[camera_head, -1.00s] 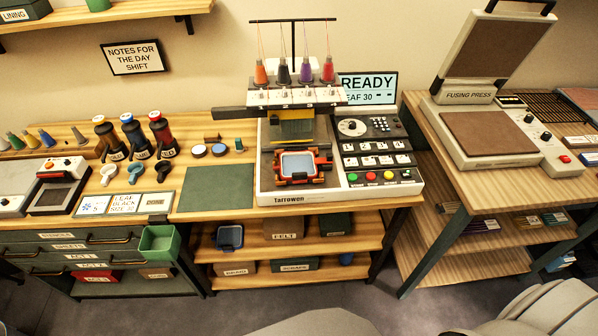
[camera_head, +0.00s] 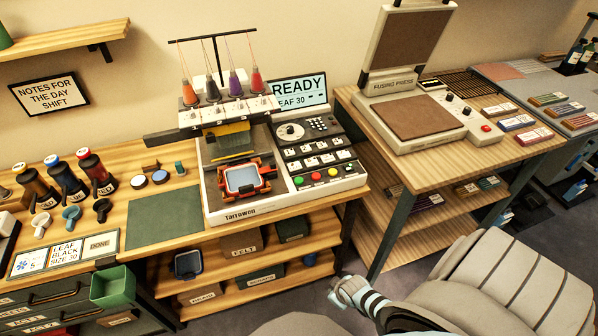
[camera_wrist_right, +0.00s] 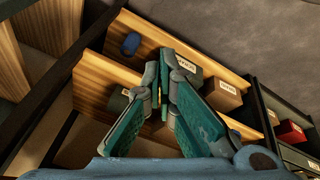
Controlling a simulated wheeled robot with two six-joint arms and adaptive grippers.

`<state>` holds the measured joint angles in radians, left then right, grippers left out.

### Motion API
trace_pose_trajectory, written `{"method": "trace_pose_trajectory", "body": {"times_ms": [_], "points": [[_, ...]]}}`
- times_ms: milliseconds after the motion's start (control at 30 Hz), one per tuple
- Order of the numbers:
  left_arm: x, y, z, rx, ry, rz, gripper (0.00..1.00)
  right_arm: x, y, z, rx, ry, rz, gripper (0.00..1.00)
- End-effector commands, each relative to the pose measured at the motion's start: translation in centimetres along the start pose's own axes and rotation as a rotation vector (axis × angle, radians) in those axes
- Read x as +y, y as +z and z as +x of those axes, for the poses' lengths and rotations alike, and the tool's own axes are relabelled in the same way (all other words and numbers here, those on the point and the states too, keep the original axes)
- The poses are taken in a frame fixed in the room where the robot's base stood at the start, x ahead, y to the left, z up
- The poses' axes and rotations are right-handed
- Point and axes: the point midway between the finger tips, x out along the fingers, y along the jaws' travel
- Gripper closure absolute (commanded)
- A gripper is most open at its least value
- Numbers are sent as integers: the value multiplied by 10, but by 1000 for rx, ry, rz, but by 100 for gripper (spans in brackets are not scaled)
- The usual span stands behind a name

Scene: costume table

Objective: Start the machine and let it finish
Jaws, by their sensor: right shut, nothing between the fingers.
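The Tarrowen embroidery machine (camera_head: 238,213) stands on the wooden table, with several coloured thread spools on top. A red-framed hoop with a pale blue-grey centre (camera_head: 242,179) sits below its heads. Its right-hand panel has a dial, keys and a row of coloured buttons, among them a green button (camera_head: 299,181) and a red button (camera_head: 316,176). The screen (camera_head: 299,91) behind it reads READY, LEAF 30. My right gripper (camera_head: 342,288) is shut and empty, low in front of the table and well away from the buttons; it also shows in the right wrist view (camera_wrist_right: 163,72). My left gripper is out of view.
The fusing press (camera_head: 410,108) stands open on the table to the right. A dark green mat (camera_head: 164,217), thread cones and cards lie left of the machine. A green bin (camera_head: 111,287) hangs at the front left. Lower shelves hold labelled boxes.

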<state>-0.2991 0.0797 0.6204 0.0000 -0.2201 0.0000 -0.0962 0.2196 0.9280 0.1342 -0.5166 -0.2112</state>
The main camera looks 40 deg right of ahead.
Motion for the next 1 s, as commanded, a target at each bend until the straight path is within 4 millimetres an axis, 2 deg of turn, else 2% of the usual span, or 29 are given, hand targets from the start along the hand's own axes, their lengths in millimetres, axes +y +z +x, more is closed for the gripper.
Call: {"method": "trace_pose_trajectory", "body": {"times_ms": [33, 200, 367, 500, 600, 733, 833, 1000], "points": [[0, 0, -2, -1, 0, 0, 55, 16, -33, -8, 36, 12, -20, 100], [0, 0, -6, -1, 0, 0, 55, 64, -136, -47, 148, 42, -107, 100], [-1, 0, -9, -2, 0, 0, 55, 100, -221, -101, 249, 69, -207, 100], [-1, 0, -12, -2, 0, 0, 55, 124, -283, -157, 332, 96, -306, 100], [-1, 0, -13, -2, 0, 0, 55, 141, -318, -194, 382, 121, -371, 100], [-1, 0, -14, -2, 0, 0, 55, 161, -347, -225, 428, 152, -425, 100], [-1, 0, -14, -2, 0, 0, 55, 169, -357, -236, 443, 164, -443, 100], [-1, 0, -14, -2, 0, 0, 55, 170, -359, -238, 446, 166, -447, 100]]}}
